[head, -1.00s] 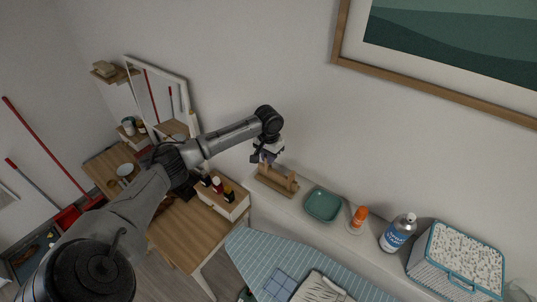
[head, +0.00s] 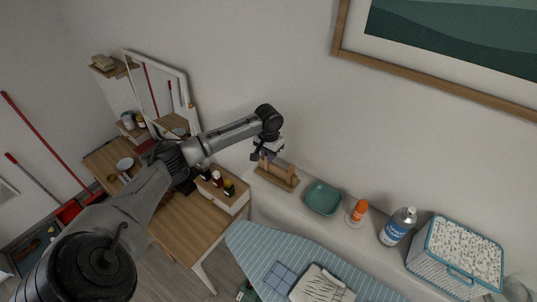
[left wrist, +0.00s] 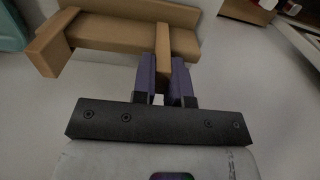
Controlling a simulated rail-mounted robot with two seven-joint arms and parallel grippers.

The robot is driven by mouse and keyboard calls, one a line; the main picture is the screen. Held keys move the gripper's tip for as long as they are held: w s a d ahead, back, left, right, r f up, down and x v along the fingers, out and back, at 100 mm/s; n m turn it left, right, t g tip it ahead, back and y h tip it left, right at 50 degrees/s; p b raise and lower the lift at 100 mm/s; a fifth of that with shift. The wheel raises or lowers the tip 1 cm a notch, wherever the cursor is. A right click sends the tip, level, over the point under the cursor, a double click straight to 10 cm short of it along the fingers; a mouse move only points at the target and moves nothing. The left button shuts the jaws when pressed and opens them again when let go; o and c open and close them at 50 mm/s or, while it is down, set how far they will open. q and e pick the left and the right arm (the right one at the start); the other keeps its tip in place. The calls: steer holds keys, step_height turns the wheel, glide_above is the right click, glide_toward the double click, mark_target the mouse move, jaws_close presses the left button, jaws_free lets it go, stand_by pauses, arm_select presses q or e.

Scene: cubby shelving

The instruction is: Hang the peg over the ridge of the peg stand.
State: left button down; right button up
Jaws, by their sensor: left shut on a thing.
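The wooden peg stand (head: 283,182) stands on the white ledge against the wall. In the left wrist view its wooden body (left wrist: 115,32) lies across the top, with an end block at the left. My left gripper (head: 264,155) is just above the stand. In the wrist view its two purple fingers (left wrist: 166,80) are shut on a narrow wooden strip, which looks like the peg (left wrist: 163,45). The peg's far end overlaps the stand in that view. I cannot tell whether it touches the ridge. My right gripper is not in view.
A green bowl (head: 322,198) stands close right of the stand, then an orange-capped bottle (head: 358,211), a spray can (head: 398,226) and a lidded basket (head: 458,258). An ironing board (head: 290,262) is in front. A wooden desk (head: 190,228) with small bottles is at left.

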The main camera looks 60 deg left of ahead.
arm_select(q)
steer(key=c, duration=1.1)
jaws_free()
steer(key=shift+r, duration=0.1)
step_height(320, 180, up, 14)
steer(key=b, duration=0.3)
steer(key=shift+f, duration=0.2)
